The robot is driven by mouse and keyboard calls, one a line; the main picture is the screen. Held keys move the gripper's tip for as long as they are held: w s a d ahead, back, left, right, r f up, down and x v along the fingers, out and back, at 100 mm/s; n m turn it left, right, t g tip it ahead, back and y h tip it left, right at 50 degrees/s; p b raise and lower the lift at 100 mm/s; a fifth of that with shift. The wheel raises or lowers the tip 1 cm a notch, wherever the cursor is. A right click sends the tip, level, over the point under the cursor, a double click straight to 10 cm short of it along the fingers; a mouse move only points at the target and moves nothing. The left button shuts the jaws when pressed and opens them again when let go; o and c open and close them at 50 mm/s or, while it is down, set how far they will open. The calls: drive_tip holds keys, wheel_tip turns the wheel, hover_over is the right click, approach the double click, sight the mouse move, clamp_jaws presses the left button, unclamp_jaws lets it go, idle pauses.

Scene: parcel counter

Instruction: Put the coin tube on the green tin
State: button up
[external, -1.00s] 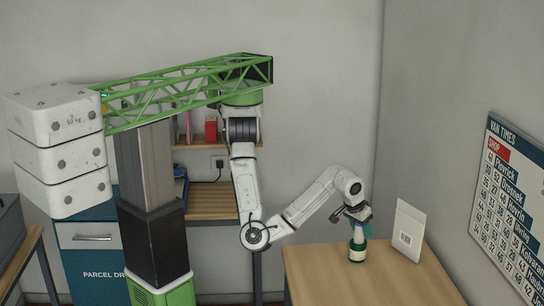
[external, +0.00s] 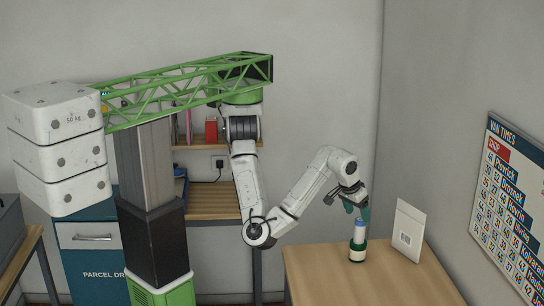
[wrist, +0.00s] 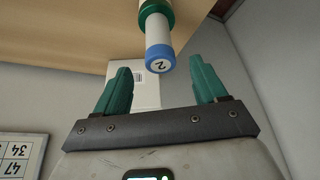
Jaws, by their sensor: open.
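The coin tube (external: 359,232) is white with a blue cap. It stands upright on the green tin (external: 357,254), which has a pale label band and sits on the wooden table. My gripper (external: 361,212) is open and empty, just above the tube's cap. In the wrist view the tube's blue cap (wrist: 160,58), marked 2, shows beyond and between my spread green fingers (wrist: 160,68), clear of both. The tin's green rim (wrist: 158,14) shows behind the tube; the rest of the tin is mostly cut off.
A white card (external: 408,231) with a small printed label stands right of the tin, near the table's right side. The table (external: 325,275) is clear to the left and in front. A wall board (external: 510,205) hangs at the right.

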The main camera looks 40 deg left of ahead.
drive_tip(key=v, duration=0.4)
drive_tip(key=w+a+f+t, duration=0.1)
drive_tip(key=w+a+t, duration=0.15)
drive_tip(key=w, duration=0.65)
drive_tip(key=w+a+f+t, duration=0.1)
drive_tip(key=w+a, duration=0.2)
drive_tip(key=w, duration=0.7)
drive_tip(key=w+a+f+y, duration=0.3)
drive_tip(key=w+a+f, duration=0.55)
drive_tip(key=a, duration=0.35)
drive_tip(key=s+a+f+g, duration=0.3)
drive_tip(key=s+a+f, duration=0.1)
drive_tip(key=a+f, duration=0.85)
drive_tip(key=s+a+f+n+g+h, duration=0.1)
drive_tip(key=s+f+g, duration=0.1)
drive_tip(key=s, duration=0.4)
drive_tip(key=s+a+f+n+g+h, duration=0.1)
drive_tip(key=s+f, duration=0.3)
drive_tip(key=s, duration=0.2)
drive_tip(key=shift+s+a+f+g, duration=0.3)
drive_tip(key=shift+f+g, duration=0.05)
